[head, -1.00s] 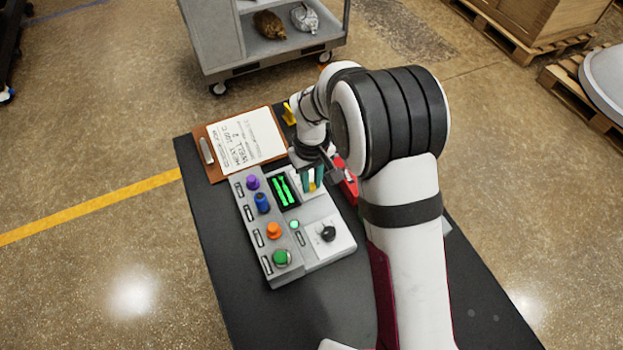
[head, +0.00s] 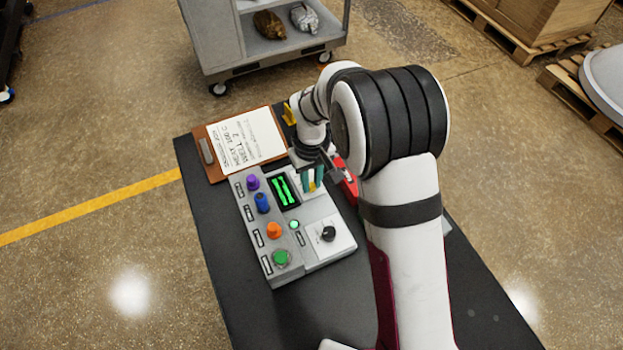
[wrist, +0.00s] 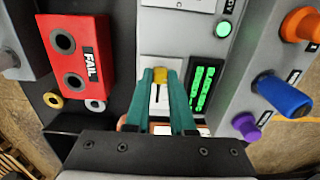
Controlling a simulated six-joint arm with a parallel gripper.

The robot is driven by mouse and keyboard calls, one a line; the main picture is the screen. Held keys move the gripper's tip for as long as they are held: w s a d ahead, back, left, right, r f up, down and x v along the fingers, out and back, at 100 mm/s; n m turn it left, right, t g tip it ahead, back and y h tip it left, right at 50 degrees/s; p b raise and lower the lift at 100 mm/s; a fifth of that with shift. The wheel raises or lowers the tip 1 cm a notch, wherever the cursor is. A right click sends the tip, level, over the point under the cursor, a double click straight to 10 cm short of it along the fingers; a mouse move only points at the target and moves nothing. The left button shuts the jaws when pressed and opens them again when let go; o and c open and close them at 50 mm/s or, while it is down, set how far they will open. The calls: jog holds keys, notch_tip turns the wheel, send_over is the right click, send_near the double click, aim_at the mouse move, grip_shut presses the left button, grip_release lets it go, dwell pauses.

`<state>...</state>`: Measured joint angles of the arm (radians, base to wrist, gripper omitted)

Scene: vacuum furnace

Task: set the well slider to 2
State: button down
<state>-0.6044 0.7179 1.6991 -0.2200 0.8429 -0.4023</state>
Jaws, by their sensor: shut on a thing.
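The slider panel (wrist: 147,48) is a pale plate on the grey console (head: 253,228), with a dark slot (wrist: 157,94) in it. A yellow slider knob (wrist: 160,74) stands at one end of the visible slot. My gripper (wrist: 160,77) has teal fingers, and they are shut on the yellow knob from both sides. In the head view my gripper (head: 313,180) is over the panel, beside the display, and my arm hides part of it. The display (wrist: 203,88) glows with green bars; I cannot read a number on it.
A red FAIL block (wrist: 78,60) with round holes stands near the panel. Purple (head: 252,182), blue (head: 262,202), orange (head: 273,230) and green (head: 281,258) controls line the console, with a black knob (head: 328,234) on its right. A clipboard (head: 240,143) lies behind. The near table (head: 300,318) is clear.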

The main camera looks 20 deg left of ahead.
jog(key=shift+w+a, duration=0.85)
jog(key=shift+a, duration=0.05)
jog(key=c, duration=0.8)
grip_release()
jog(key=shift+o, duration=0.2)
notch_tip(320, 180, up, 16)
